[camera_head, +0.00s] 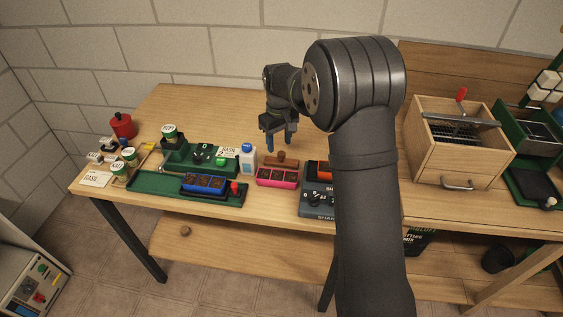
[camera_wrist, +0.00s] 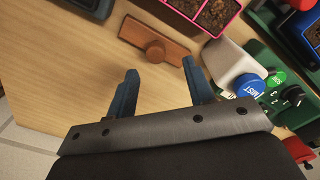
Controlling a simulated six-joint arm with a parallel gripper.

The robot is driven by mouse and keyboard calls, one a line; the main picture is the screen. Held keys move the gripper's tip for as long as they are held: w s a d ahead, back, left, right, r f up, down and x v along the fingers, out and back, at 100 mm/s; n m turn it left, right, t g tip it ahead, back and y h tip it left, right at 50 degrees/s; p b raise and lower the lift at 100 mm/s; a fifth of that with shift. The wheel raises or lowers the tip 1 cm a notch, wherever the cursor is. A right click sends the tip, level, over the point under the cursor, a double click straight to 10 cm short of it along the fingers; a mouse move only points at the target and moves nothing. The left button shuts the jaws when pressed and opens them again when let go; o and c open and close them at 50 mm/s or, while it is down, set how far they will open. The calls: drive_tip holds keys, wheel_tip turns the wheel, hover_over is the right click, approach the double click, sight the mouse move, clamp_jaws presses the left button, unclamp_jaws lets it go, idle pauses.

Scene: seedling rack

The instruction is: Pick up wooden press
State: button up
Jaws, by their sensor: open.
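The wooden press (camera_head: 281,162) is a flat brown bar with a round knob on top. It lies on the table just behind the pink tray in the head view. In the wrist view the press (camera_wrist: 155,38) lies ahead of the fingertips, with its knob near the middle. My gripper (camera_head: 280,146) is above the table, close to the press and apart from it. Its two blue fingers (camera_wrist: 160,66) are spread with nothing between them. Nothing covers the press in the wrist view.
A pink tray (camera_head: 277,177) with dark soil cells is in front of the press. A white bottle with a blue cap (camera_head: 247,158) stands close to its left. A green station (camera_head: 175,186) with a blue tray is further left. A wooden box (camera_head: 455,150) stands right. Table behind is clear.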

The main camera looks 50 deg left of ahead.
sight(282, 152)
drive_tip(key=shift+w+d+f, duration=0.1)
drive_tip(key=shift+d+f, duration=0.05)
drive_tip(key=shift+f, duration=1.2)
drive_tip(key=shift+w+d+f, duration=0.1)
drive_tip(key=shift+d+f, duration=0.05)
drive_tip(key=shift+f, duration=1.2)
clamp_jaws()
drive_tip(key=shift+r, duration=0.15)
drive_tip(key=shift+r, duration=0.5)
wheel_tip(282, 152, up, 3)
drive_tip(key=shift+f, duration=0.15)
drive_tip(key=w+d+r, duration=0.6)
drive_tip(key=d+r, duration=0.1)
drive_tip(key=d, duration=0.2)
drive_tip(key=shift+w+d, duration=0.3)
drive_tip(key=shift+w, duration=0.05)
